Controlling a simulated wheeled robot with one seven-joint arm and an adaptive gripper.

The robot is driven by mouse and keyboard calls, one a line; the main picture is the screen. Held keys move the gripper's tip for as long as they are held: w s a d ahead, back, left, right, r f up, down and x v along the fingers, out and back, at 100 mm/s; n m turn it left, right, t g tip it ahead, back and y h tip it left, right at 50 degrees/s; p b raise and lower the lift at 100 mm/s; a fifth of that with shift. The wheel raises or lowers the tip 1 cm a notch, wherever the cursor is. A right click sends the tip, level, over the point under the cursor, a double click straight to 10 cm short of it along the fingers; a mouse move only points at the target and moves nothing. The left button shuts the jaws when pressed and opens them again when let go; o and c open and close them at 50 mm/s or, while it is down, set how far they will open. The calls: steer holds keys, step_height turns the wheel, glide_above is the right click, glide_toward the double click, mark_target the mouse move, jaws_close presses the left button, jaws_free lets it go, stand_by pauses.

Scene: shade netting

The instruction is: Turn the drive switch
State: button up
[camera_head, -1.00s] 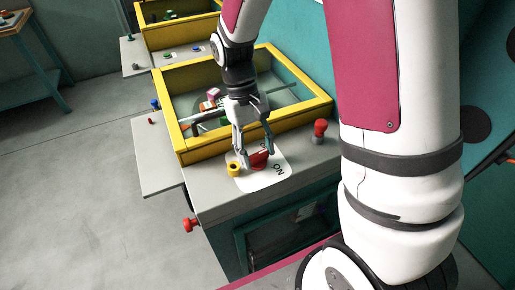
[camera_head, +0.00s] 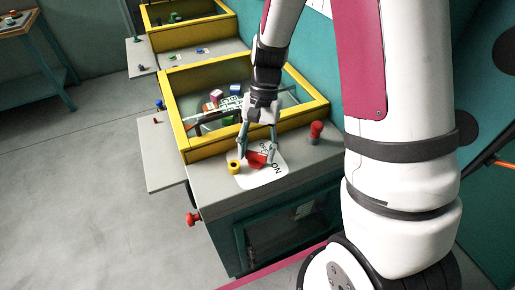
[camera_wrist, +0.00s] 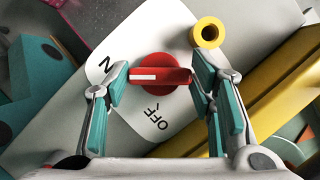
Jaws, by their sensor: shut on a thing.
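The red drive switch (camera_head: 256,158) is a round knob with a bar handle on a white plate (camera_head: 271,174) marked ON and OFF. In the wrist view the switch (camera_wrist: 160,76) has its bar lying crosswise, with the white-striped end at the left, towards a letter N. The word OFF is below the knob on the plate (camera_wrist: 138,108). My gripper (camera_head: 257,156) comes down from above. In the wrist view my gripper (camera_wrist: 161,77) has one finger at each end of the bar and is shut on it. The fingertips partly hide the bar's ends.
A yellow ring-shaped button (camera_head: 234,167) sits close left of the switch. A red knob (camera_head: 316,131) stands at the right on the grey bench top. A yellow-framed bin (camera_head: 250,146) with coloured blocks lies just behind. A red button (camera_head: 193,218) projects from the bench side.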

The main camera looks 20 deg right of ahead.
steer(key=shift+w+d+m, duration=0.15)
steer(key=shift+w+m, duration=0.15)
steer(key=shift+m, duration=0.2)
steer(key=o, duration=1.2)
steer(key=shift+c, duration=0.2)
steer(key=shift+s, duration=0.1)
steer(key=shift+r, duration=0.1)
steer(key=v, duration=1.2)
steer(key=shift+s+d, duration=0.15)
steer(key=shift+s, duration=0.1)
